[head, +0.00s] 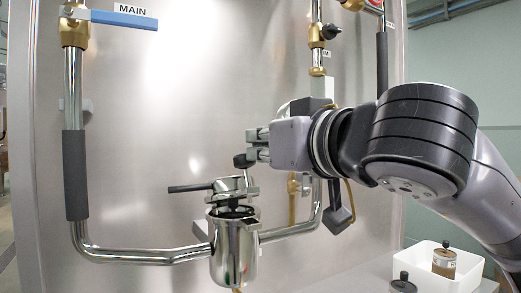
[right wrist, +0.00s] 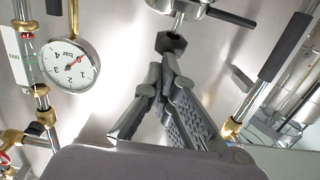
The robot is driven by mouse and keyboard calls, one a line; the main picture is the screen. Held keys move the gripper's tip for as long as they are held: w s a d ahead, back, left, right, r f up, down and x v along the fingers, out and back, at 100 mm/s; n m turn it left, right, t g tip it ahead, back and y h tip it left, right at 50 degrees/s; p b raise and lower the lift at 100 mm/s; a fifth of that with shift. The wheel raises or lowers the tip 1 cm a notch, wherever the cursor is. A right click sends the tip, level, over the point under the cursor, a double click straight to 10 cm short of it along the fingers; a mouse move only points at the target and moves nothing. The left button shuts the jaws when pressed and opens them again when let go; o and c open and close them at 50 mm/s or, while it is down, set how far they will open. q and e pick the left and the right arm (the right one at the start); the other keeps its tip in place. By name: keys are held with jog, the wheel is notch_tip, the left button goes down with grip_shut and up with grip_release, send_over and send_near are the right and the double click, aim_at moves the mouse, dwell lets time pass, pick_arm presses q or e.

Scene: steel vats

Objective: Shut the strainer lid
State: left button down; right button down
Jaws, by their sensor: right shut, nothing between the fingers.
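The strainer body (head: 233,252) is a shiny steel cylinder set in the pipe run, low in the middle of the head view. Its lid (head: 236,184) sits above the rim with a dark gap under it, so it looks not fully down. A black bar handle (head: 190,188) points left, and a dark knob (head: 242,160) stands on the lid side nearest my gripper. My right gripper (head: 255,146) is shut and empty, beside the knob. In the right wrist view its fingertips (right wrist: 168,62) meet just below the knob (right wrist: 170,43); contact is unclear. My left gripper is not in view.
A steel back panel (head: 150,130) carries pipes, a blue MAIN valve lever (head: 124,19) and foam-sleeved pipe (head: 75,175). A pressure gauge (right wrist: 70,63) shows in the right wrist view. A white bin (head: 450,275) with dark-capped jars stands at lower right.

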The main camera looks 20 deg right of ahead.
jog(key=f+b, duration=0.1)
jog(key=s+f, duration=0.1)
jog(key=shift+d+f+b, duration=0.15)
jog(key=shift+f+b, duration=0.2)
jog(key=shift+b, duration=0.05)
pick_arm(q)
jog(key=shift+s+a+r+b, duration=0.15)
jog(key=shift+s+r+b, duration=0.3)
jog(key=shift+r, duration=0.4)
pick_arm(e)
jog(key=shift+s+f, duration=0.35)
jog(key=shift+f, duration=0.15)
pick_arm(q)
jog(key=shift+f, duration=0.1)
pick_arm(e)
jog(key=shift+s, duration=0.1)
